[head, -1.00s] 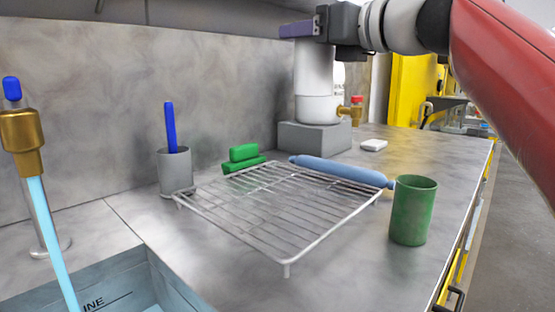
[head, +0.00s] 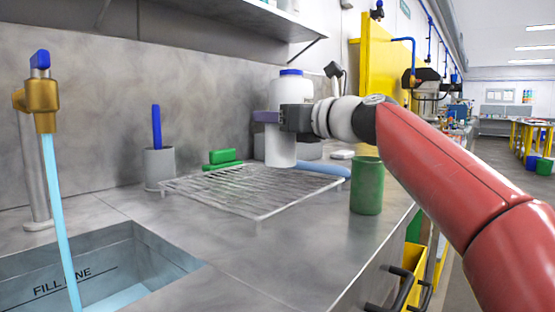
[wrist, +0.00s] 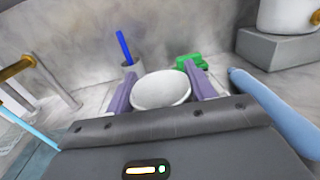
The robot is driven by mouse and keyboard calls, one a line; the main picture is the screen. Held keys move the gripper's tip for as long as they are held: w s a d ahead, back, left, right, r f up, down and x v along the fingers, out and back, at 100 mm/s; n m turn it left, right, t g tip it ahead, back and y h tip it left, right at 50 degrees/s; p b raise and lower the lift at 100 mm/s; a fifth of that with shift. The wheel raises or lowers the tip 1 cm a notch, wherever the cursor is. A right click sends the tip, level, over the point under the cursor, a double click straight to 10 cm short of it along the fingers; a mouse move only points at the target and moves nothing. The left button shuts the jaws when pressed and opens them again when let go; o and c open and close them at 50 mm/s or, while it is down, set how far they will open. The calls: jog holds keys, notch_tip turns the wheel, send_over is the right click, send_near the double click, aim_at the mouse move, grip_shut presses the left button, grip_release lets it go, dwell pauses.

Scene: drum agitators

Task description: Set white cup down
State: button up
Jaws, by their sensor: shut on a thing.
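My gripper (head: 267,117) is shut on the white cup (head: 281,152), a plain white cylinder. In the head view the cup appears upright, with its lower end in front of the back right part of the wire rack (head: 258,217). I cannot tell whether it touches the rack. In the wrist view the cup (wrist: 161,92) shows as a white oval between the two purple fingers of my gripper (wrist: 160,88). Part of the cup is hidden by my gripper.
A green cup (head: 367,187) stands right of the rack. A blue roller (head: 322,169) lies along the rack's far right side. Green blocks (head: 222,157) and a grey holder (head: 160,168) stand behind. A white dispenser (head: 289,92) is beyond my gripper. The sink (head: 95,250) is at left, water running.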

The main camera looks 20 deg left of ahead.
aim_at(278, 139)
jog(key=shift+f+b, duration=2.4)
jog(key=shift+b, duration=0.1)
jog(key=shift+r, duration=0.15)
jog(key=o, duration=1)
jog(key=shift+c, duration=0.2)
jog(key=b+v, duration=0.2)
jog(key=v, duration=1)
jog(key=shift+b, duration=0.3)
jog(key=shift+d, duration=0.1)
